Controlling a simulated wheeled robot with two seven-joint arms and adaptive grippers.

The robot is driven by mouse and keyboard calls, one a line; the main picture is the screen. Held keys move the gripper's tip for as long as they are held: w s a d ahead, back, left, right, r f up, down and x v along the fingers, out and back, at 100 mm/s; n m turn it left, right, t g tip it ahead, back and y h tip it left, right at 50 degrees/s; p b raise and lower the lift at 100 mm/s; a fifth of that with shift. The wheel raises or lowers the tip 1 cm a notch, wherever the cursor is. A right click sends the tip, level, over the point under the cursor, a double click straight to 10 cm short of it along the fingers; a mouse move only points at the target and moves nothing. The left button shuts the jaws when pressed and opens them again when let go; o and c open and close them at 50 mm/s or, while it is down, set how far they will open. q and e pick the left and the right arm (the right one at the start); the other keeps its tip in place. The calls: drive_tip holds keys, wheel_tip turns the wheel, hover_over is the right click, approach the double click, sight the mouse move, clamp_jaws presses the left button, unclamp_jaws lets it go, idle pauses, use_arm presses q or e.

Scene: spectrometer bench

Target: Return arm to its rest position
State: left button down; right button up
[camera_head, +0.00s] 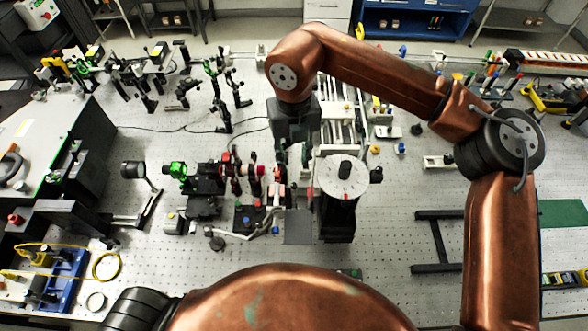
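My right arm (385,80) is copper-coloured. It rises along the right side, bends at a black joint and reaches left across the bench. My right gripper (294,148) hangs from the dark grey wrist block, pointing down among the optical parts left of a white round disc (343,176) on a black mount. Its fingers are small and blend with the parts behind them, so I cannot tell whether they are open or touch anything. My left gripper is not in view.
The perforated optical bench (390,215) carries several mounts and posts at the left and centre. A red-and-black optical assembly (235,178) stands left of the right gripper. A black frame (436,242) lies at the right. Bare bench shows between the disc and that frame.

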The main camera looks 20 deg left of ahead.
drive_tip(key=shift+r, duration=0.95)
